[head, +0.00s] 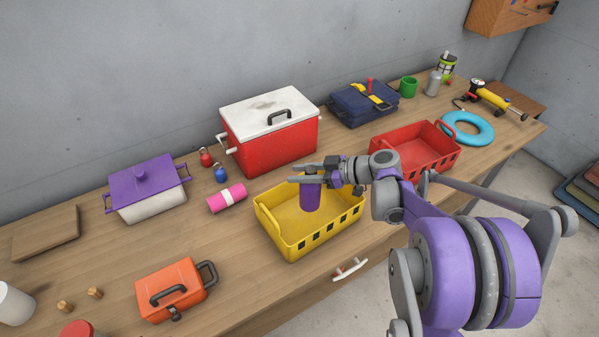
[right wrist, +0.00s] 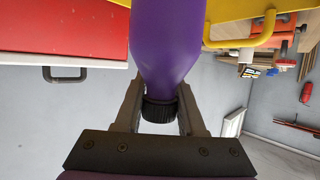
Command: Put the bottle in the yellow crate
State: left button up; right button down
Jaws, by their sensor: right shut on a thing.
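The purple bottle (head: 310,194) hangs over the inside of the yellow crate (head: 283,246) in the head view. My right gripper (head: 307,175) is shut on the bottle near its top. In the right wrist view, the bottle (right wrist: 170,40) shows its purple body and black cap between the fingers of my right gripper (right wrist: 160,108). Part of the yellow crate (right wrist: 225,10) shows beside it there. I cannot tell from these frames whether the bottle touches the crate floor. My left gripper is not in view.
A red crate (head: 440,150) stands to the right of the yellow crate, and a red and white cooler (head: 268,146) behind it. A pink roll (head: 226,198) lies to its left. An orange toolbox (head: 170,290) stands front left. Bare wood lies between the toolbox and the yellow crate.

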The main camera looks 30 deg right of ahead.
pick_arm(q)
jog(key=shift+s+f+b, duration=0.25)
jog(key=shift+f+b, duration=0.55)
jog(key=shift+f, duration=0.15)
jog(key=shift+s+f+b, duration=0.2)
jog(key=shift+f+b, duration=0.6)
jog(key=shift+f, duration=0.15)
pick_arm(e)
jog(key=shift+f, duration=2.5)
jog(key=shift+w, duration=0.1)
